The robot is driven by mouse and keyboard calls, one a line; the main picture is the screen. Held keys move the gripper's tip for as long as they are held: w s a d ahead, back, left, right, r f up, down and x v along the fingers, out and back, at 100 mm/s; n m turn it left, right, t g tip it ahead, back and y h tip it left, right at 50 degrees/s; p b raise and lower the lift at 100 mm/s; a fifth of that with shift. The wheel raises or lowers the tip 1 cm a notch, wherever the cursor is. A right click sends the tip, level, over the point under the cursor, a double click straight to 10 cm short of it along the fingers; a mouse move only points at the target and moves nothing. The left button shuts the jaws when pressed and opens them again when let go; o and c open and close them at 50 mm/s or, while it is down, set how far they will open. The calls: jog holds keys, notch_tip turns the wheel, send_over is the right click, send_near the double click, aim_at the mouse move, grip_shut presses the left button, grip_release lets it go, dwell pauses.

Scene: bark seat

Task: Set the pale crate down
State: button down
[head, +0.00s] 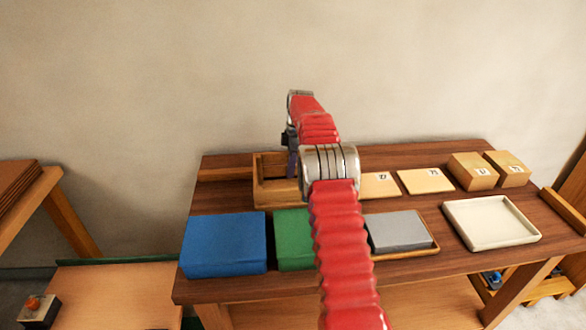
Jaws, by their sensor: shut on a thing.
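The pale wooden crate (277,198) is an open box at the back left of the dark wooden table, partly hidden behind my arm. My gripper (291,165) points down at the crate and is shut on it. Its fingertips are small and partly covered by my red arm, so the exact grip is hard to see. The crate looks level. I cannot tell whether its base touches the table (225,195) or hangs just above it.
A blue box (224,244) and a green box (292,240) stand in front. Right of my arm are a grey block (398,231) on a wooden tray, a cream tray (490,223), flat numbered tiles (425,181) and numbered blocks (473,171). A wall rises behind.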

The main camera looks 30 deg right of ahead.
dwell(0.3)
jog(key=c, duration=2.2)
grip_release()
jog(key=shift+f, duration=0.1)
jog(key=shift+o, duration=0.2)
jog(key=shift+s+d+r, duration=0.1)
jog(key=shift+d+r, duration=0.05)
jog(key=shift+r, duration=1.15)
jog(key=shift+s+d+r, duration=0.1)
jog(key=shift+d+r, duration=0.05)
jog(key=shift+r, duration=1.1)
jog(key=shift+d+r, duration=0.15)
jog(key=shift+r, duration=1.15)
jog(key=shift+o, duration=0.4)
